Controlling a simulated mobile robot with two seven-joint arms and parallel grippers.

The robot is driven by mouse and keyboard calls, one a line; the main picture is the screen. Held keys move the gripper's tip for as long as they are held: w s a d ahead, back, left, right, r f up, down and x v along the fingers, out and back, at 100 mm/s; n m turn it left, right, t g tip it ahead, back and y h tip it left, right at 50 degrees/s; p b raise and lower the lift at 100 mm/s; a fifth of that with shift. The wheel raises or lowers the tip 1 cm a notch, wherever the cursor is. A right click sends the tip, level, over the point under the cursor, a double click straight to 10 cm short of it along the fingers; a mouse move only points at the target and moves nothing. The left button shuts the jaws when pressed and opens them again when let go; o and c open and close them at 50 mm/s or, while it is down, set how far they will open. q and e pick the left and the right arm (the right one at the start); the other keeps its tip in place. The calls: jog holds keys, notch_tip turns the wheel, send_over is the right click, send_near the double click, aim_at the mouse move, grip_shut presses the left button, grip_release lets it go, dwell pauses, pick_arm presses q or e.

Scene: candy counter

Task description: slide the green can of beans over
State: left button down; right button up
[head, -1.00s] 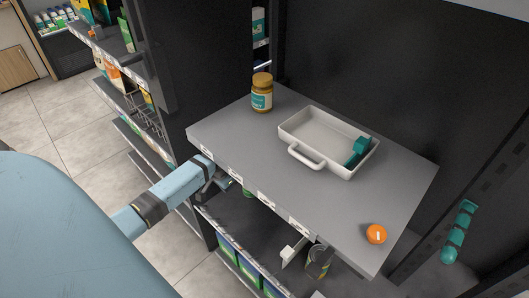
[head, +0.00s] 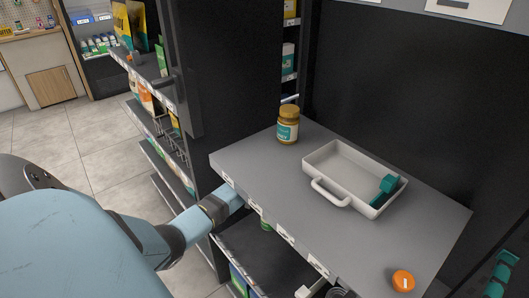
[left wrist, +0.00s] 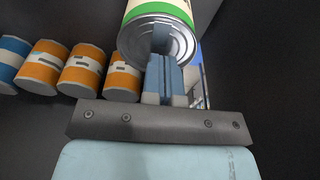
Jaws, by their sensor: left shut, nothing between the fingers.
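The green can of beans (left wrist: 158,38) shows at the top of the left wrist view, with a green band, a pale label and its metal end towards the camera. My left gripper (left wrist: 165,72) is shut and empty, its fingertips in front of the can's metal end; I cannot tell if they touch it. In the head view, a small green piece (head: 266,225), perhaps the can, shows below the grey upper shelf's front edge. The left gripper's fingers are hidden there by the shelf. My right gripper is in neither current view.
Several orange cans (left wrist: 83,70) and a blue can (left wrist: 10,58) stand left of the green can. The upper shelf (head: 250,165) holds a jar (head: 288,126), a white tray (head: 340,160) with a teal scoop (head: 384,190), and an orange round item (head: 403,281).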

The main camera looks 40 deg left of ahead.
pick_arm(q)
jog(key=shift+s+f, duration=0.1)
jog(key=shift+f, duration=0.15)
pick_arm(e)
jog(key=shift+r, duration=0.25)
pick_arm(q)
jog(key=shift+d, duration=0.1)
